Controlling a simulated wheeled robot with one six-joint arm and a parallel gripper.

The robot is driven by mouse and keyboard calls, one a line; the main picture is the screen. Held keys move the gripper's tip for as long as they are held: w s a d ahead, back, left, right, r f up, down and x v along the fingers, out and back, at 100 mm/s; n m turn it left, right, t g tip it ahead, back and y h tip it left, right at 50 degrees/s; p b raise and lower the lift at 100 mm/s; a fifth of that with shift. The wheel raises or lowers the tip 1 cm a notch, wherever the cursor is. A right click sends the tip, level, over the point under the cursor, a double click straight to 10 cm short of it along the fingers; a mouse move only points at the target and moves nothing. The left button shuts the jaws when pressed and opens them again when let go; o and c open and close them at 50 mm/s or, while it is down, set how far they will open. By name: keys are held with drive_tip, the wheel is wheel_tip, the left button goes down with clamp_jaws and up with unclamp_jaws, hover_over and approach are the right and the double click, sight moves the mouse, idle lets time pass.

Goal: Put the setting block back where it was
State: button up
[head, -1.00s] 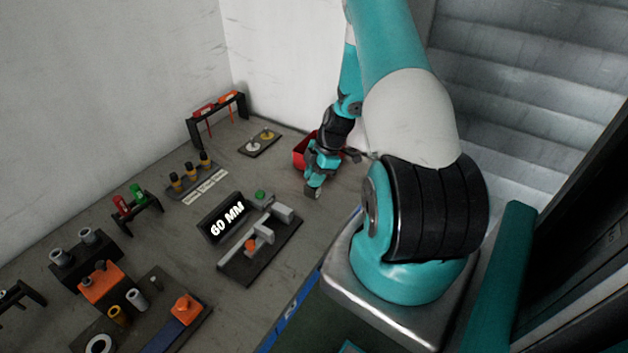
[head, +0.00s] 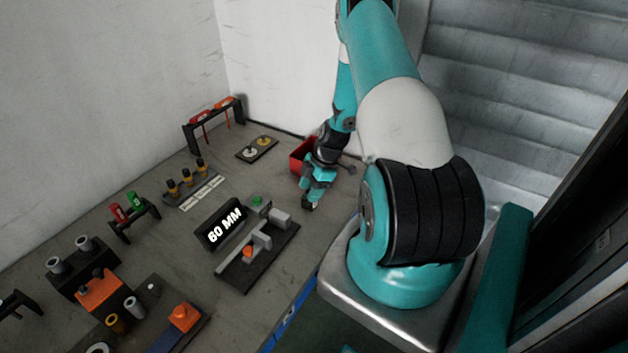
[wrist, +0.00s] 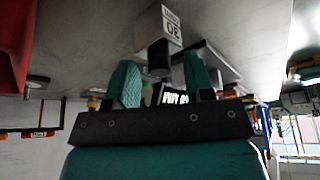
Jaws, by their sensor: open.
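My gripper (head: 309,205) hangs low over the table, just right of the measuring fixture. In the wrist view its two teal fingers (wrist: 160,80) are apart, with nothing clearly held between them. A light grey block (wrist: 165,30) marked 30 shows just beyond the fingertips, upside down in that view; I take it for the setting block. In the head view a grey block (head: 282,216) sits at the right end of the fixture's black base (head: 240,280); it looks like the same one. The contact under it is hard to see.
A display (head: 220,228) reading 60 MM stands behind the fixture, with a green button (head: 257,201) beside it. A red bin (head: 300,157) is close behind my gripper. A plate with two discs (head: 257,149) lies at the back. Bare table lies left of the bin.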

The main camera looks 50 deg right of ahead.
drive_tip(key=b+v, duration=0.4)
drive_tip(key=v, duration=0.7)
drive_tip(key=w+a+r, duration=0.5)
drive_tip(key=a+r, duration=0.4)
drive_tip(key=a, duration=0.3)
drive_tip(key=s+a+r+m+g, duration=0.1)
drive_tip(key=a+r, duration=0.3)
drive_tip(key=a, duration=0.3)
drive_tip(key=s+a+r+m, duration=0.1)
drive_tip(key=a+r, duration=0.2)
drive_tip(key=a, duration=0.5)
drive_tip(key=s+a+r+m+g, duration=0.1)
drive_tip(key=s+a+r+m, duration=0.2)
drive_tip(key=s+a, duration=1.2)
wheel_tip(320, 180, up, 3)
drive_tip(key=shift+s+r, duration=0.1)
drive_tip(key=shift+s, duration=0.4)
